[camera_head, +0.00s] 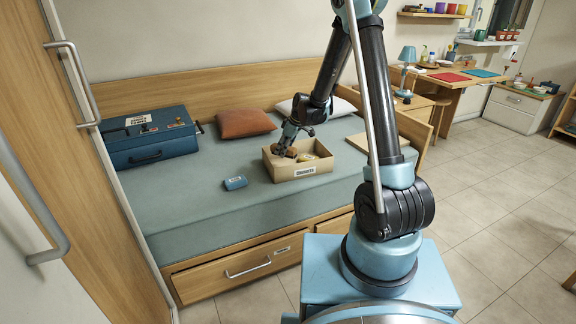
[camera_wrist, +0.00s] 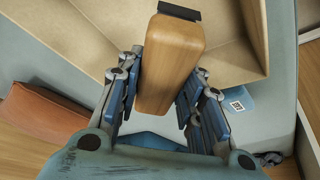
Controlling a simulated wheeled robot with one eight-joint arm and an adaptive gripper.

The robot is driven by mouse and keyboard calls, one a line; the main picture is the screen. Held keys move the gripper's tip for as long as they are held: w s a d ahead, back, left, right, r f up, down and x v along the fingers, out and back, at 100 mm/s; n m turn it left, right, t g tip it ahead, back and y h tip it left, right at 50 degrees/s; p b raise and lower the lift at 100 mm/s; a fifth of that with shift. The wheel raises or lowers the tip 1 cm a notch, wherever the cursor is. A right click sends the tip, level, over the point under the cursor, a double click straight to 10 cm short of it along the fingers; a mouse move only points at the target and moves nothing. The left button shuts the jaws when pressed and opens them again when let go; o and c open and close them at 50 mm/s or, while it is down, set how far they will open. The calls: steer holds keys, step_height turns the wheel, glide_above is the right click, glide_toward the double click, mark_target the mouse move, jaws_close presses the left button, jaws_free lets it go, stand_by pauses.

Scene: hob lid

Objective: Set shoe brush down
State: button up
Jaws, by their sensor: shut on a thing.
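The shoe brush (camera_wrist: 168,62) is a wooden block with a dark strip at its far end, seen close up in the wrist view. My gripper (camera_wrist: 163,80) is shut on it, one blue-padded finger on each side. In the head view my gripper (camera_head: 286,144) reaches down at the left part of an open cardboard box (camera_head: 302,172) on the bed. The box's walls (camera_wrist: 235,68) lie behind the brush in the wrist view. I cannot tell whether the brush touches the box floor. In the head view the brush is small and partly hidden by my gripper.
A yellowish item (camera_head: 306,157) lies in the box. A blue case (camera_head: 150,138), a brown cushion (camera_head: 245,123) and a white pillow (camera_head: 302,105) are farther back. The bed's front left is clear.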

steer(key=shift+f, duration=3.55)
steer(key=o, duration=1.1)
steer(key=shift+f, duration=0.1)
